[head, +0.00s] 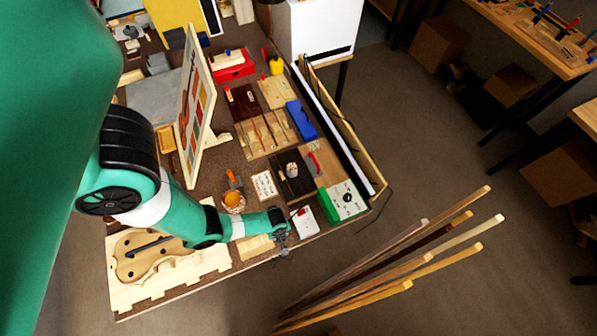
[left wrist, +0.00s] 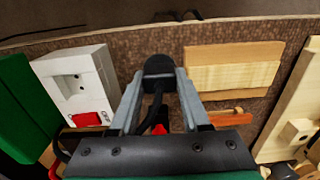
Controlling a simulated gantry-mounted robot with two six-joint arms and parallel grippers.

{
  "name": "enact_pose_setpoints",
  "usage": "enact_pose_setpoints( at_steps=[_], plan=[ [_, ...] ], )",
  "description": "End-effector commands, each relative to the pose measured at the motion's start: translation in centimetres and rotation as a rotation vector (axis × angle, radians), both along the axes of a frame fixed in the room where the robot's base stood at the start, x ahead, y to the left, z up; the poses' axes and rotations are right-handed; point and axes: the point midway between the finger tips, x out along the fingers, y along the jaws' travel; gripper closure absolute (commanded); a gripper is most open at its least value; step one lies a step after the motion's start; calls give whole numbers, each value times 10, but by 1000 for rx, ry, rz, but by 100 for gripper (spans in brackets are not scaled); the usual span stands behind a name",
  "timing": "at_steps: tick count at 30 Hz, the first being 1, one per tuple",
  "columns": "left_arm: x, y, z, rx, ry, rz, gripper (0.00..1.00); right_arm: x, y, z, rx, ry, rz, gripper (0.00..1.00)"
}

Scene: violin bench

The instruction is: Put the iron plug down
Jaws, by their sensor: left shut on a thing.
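My left gripper (head: 283,241) is over the front edge of the bench, just left of a small white box (head: 304,221) in the head view. In the left wrist view, the two grey fingers of the left gripper (left wrist: 160,88) are shut on the black iron plug (left wrist: 158,68). A dark cord runs back from the plug between the fingers. In the head view the plug is too small to make out. The white box (left wrist: 75,80) has small holes on its face and a red switch (left wrist: 87,119). The plug is apart from it. My right gripper is not in view.
A pale wood block (left wrist: 232,75) lies right of the plug, with brown bench surface between. A green-edged case (head: 342,201) stands right of the white box. The violin form (head: 140,262) lies on the left. Long wood strips (head: 400,262) stand beyond the bench edge.

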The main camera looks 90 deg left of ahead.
Motion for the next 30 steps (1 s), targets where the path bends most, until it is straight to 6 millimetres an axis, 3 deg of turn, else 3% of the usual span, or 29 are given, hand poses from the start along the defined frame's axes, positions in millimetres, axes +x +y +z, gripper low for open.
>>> enact_pose_setpoints(
  at_steps=[10, 11, 15, 25, 30],
  plan=[
    [0, 0, -5, 0, -1, 0, 100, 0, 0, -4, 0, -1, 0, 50],
    [0, 0, -4, 0, -1, 0, 50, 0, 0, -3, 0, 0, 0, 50],
    [0, 0, -3, 0, -1, 0, 25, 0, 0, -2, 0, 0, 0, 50],
    [0, 0, 0, 0, -1, 0, 24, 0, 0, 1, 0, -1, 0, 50],
    [1, 0, 26, 1, -3, 0, 24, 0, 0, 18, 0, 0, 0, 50]
  ],
)
